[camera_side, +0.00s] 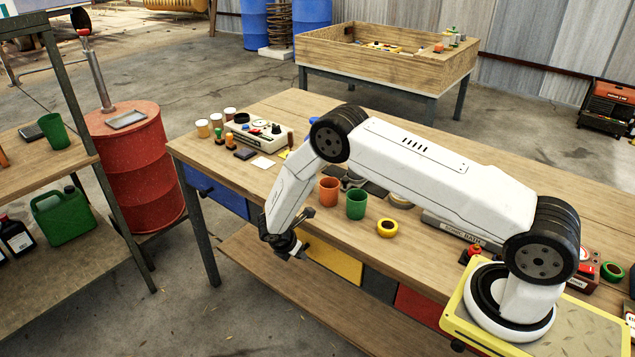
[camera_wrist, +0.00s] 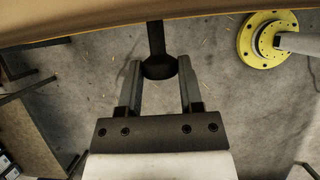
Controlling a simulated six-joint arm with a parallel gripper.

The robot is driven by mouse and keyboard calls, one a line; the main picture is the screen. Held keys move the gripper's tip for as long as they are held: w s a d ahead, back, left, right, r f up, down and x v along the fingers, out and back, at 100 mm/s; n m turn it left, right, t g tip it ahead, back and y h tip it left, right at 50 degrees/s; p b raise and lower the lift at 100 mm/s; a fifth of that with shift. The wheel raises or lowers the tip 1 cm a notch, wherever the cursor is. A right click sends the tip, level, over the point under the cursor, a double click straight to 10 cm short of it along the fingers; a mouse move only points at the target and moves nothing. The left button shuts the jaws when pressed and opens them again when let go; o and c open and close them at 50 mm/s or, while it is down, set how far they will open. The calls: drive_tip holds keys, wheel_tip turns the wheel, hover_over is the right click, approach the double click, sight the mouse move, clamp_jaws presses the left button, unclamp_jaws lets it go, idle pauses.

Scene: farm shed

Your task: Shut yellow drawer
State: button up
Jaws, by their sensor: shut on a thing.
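The yellow drawer (camera_side: 333,262) is in the row under the front edge of the workbench, between the blue and grey drawers in the side view. My arm hides its left end. Its front looks close to the line of its neighbours, but I cannot tell exactly how far out it stands. My gripper (camera_side: 298,252) is low in front of the bench at the drawer's left end. In the wrist view my gripper (camera_wrist: 160,80) is shut on a dark round knob (camera_wrist: 158,67) with a short stem, which lies between its two fingers.
A blue drawer (camera_side: 214,190) is to the left; a grey drawer (camera_side: 379,284) and a red drawer (camera_side: 420,306) are to the right. Cups and a yellow tape roll (camera_side: 387,227) sit on the bench top above. A lower shelf (camera_side: 290,290) runs below; concrete floor in front is open.

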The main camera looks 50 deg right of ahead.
drive_tip(key=o, duration=1.2)
drive_tip(key=shift+o, duration=0.2)
drive_tip(key=shift+r, duration=0.15)
drive_tip(key=v, duration=0.6)
drive_tip(key=shift+a+r, duration=0.25)
drive_tip(key=shift+r, duration=0.05)
drive_tip(key=s+a+r+m+t+y, duration=0.2)
drive_tip(key=s+r+m+y, duration=0.3)
drive_tip(key=s+r+m, duration=1.3)
wheel_tip(320, 180, up, 2)
drive_tip(key=s, duration=0.3)
drive_tip(key=shift+a+t+y, duration=0.2)
drive_tip(key=shift+t+y, duration=0.1)
drive_tip(key=shift+y, duration=0.1)
